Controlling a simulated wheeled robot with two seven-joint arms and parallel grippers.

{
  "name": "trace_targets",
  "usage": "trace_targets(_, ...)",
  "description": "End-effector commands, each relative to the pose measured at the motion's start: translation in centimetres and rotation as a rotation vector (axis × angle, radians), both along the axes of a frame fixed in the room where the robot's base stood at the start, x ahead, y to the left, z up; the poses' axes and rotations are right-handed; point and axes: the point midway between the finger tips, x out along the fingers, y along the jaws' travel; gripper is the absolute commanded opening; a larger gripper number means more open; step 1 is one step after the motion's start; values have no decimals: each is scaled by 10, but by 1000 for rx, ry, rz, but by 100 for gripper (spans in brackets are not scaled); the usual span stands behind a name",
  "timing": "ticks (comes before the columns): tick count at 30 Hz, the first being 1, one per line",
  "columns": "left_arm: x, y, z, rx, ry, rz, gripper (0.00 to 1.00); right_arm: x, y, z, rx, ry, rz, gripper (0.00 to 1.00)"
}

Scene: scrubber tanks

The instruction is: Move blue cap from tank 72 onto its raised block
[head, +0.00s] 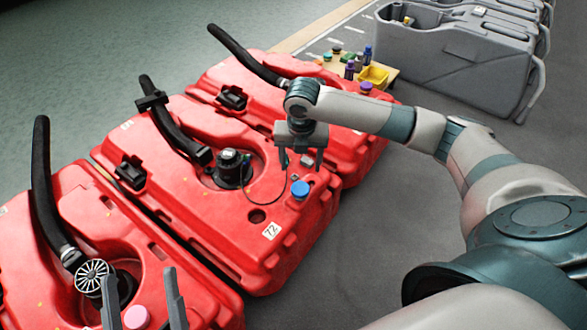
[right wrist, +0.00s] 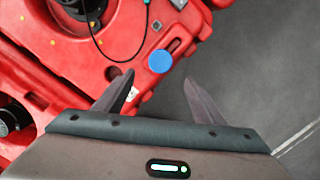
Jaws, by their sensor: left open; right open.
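The blue cap (head: 300,189) sits upright near the right edge of the red tank 72 (head: 185,185), whose white label reads 72. In the right wrist view the blue cap (right wrist: 159,61) lies just past the gap between the fingertips. My right gripper (head: 302,160) is open and empty, pointing down above the tank, apart from the cap. A dark round recess (head: 257,216) is beside the cap. I cannot tell which part is the raised block. My left gripper (head: 140,278) is open at the bottom of the head view, with a pink cap (head: 136,317) seen between its fingers.
A black fitting (head: 232,167) with a thin cable and a black hose (head: 170,120) stand on tank 72. Red tanks flank it. A tray with a yellow bin (head: 374,75) and several small bottles is behind. Grey machines (head: 455,55) stand upper right. Grey floor at right is clear.

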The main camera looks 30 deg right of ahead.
Motion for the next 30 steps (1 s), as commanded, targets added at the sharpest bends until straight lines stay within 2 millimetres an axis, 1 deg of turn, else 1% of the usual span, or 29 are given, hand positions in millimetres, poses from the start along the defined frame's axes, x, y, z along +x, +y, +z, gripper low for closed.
trace_targets(2,0,0,0,0,0,0,64,-1,5,-4,12,-5,-4,64)
trace_targets(5,0,0,0,0,0,0,64,-1,21,-13,49,-30,-19,64)
trace_targets(8,0,0,0,0,0,0,64,-2,50,-29,124,-75,-54,64)
trace_targets(9,0,0,0,0,-1,0,64,-3,66,-36,167,-97,-72,64)
trace_targets(11,0,0,0,0,-1,0,64,-6,93,-47,244,-133,-109,64)
trace_targets(12,0,0,0,0,-1,0,64,-8,113,-53,304,-158,-140,64)
trace_targets(13,0,0,0,0,-1,1,64,-11,129,-57,353,-176,-165,64)
trace_targets(14,0,0,0,0,-1,1,64,-13,145,-61,405,-192,-192,64)
trace_targets(15,0,0,0,0,-1,1,64,-18,166,-63,479,-215,-230,64)
trace_targets(17,0,0,0,0,-1,1,64,-25,197,-65,594,-242,-293,64)
trace_targets(18,0,0,0,0,-1,1,64,-31,216,-63,672,-257,-335,64)
trace_targets(20,0,0,0,0,-1,1,64,-39,243,-58,793,-274,-403,64)
trace_targets(21,0,0,0,0,-1,1,64,-46,259,-53,874,-281,-449,64)
trace_targets(24,0,0,0,0,-1,1,64,-62,293,-35,1082,-291,-568,64)
trace_targets(26,0,0,0,0,-1,1,64,-73,308,-20,1205,-293,-639,64)
trace_targets(27,0,0,1,0,-1,1,64,-80,316,-9,1288,-290,-688,64)
trace_targets(29,0,0,1,0,-1,1,64,-91,325,8,1411,-284,-757,64)
trace_targets(30,0,0,1,0,-1,1,64,-98,329,21,1496,-279,-805,64)
